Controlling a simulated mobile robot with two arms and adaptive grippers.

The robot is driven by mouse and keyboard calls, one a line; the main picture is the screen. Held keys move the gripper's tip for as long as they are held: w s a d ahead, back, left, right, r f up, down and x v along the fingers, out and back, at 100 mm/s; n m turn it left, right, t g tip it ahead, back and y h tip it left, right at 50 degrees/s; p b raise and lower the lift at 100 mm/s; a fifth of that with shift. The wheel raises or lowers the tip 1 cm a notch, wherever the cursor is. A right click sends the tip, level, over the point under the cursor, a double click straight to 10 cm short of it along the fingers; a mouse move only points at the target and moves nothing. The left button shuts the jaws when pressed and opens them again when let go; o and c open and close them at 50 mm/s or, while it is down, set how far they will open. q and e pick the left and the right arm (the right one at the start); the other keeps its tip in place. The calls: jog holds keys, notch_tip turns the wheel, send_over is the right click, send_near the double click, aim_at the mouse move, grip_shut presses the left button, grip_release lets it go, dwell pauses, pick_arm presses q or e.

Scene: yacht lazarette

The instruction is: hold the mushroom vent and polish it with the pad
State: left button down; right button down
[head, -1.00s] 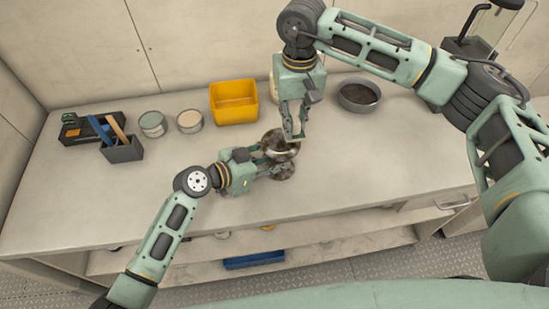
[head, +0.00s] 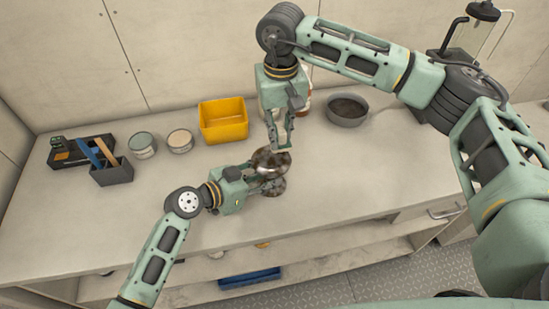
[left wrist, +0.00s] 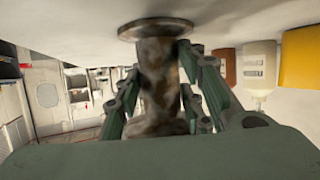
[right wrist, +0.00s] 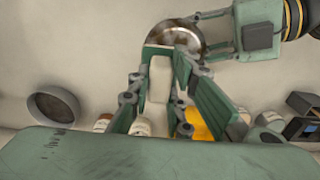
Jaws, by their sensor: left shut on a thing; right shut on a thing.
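The mushroom vent (head: 270,162) stands upright on the counter, its round metal cap bright in places and brown-stained in others. My left gripper (head: 257,173) is shut around its stem from the left. In the left wrist view the mottled brown stem (left wrist: 157,75) is between the fingers and the base flange meets the counter. My right gripper (head: 282,147) points down at the cap's far right edge. It is shut on the pad, a pale block (right wrist: 159,80) in the right wrist view. The pad's end is close to the cap (right wrist: 180,38); I cannot tell whether they touch.
A yellow bin (head: 223,121), two round tins (head: 142,145), a dark holder with tools (head: 111,173) and a grey bowl (head: 347,111) stand along the back. Bottles (head: 304,98) are partly hidden behind my right gripper. The counter's right front is clear.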

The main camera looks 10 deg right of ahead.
jog(key=w+a+r, duration=0.2)
jog(key=r, duration=0.1)
jog(key=shift+w+a, duration=0.1)
jog(key=shift+a, duration=0.05)
notch_tip(320, 180, down, 6)
jog(key=shift+r, duration=0.1)
jog(key=shift+s+f, duration=0.25)
jog(key=shift+s, duration=2.95)
jog(key=shift+w, duration=3.15)
jog(key=shift+s, duration=3.05)
jog(key=shift+w+r, duration=0.15)
jog(key=shift+w, duration=3)
notch_tip(320, 180, up, 2)
jog(key=shift+r, duration=3)
